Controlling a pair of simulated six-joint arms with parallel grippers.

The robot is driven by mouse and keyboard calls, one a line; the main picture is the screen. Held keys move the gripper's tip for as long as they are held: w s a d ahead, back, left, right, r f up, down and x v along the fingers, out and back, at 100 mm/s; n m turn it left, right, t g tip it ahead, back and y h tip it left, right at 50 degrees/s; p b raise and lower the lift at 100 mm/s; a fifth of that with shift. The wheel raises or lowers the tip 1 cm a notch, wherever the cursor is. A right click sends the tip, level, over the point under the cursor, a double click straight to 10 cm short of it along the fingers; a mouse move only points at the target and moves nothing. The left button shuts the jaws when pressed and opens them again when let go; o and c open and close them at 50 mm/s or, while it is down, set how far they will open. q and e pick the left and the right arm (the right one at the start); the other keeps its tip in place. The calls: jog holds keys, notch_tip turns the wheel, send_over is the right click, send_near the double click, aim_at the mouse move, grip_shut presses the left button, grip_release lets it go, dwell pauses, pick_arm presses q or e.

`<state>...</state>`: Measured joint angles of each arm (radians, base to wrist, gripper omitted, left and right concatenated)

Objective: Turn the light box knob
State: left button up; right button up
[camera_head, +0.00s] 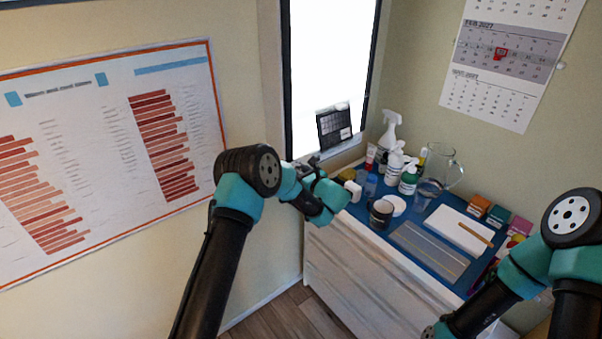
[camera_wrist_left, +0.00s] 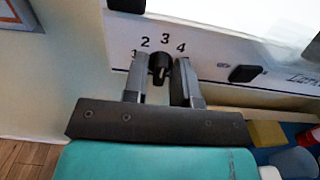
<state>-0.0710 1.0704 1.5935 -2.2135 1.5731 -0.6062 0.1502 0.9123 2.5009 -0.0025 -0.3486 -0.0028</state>
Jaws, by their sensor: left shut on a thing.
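The light box (camera_head: 328,65) is a bright white panel in a dark frame on the wall, at upper middle in the head view. In the left wrist view its white lower strip (camera_wrist_left: 215,58) carries the numbers 1 to 4 around a small black knob (camera_wrist_left: 159,66). My left gripper (camera_wrist_left: 160,80) has one finger on each side of the knob and is shut on it. In the head view the left gripper (camera_head: 305,168) is at the box's lower edge, and the knob is hidden there.
A dark film (camera_head: 335,127) is on the box's lower part. Below right, a white cabinet (camera_head: 340,262) with a blue top holds spray bottles (camera_head: 390,130), a glass jug (camera_head: 440,165), a dark jar (camera_head: 381,213) and small boxes. A black switch (camera_wrist_left: 245,73) sits right of the knob.

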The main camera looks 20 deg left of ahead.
pick_arm(q)
jog(key=o, duration=0.7)
jog(key=shift+c, duration=0.2)
jog(key=shift+d, duration=0.1)
jog(key=v, duration=1.7)
jog(key=shift+s, duration=0.15)
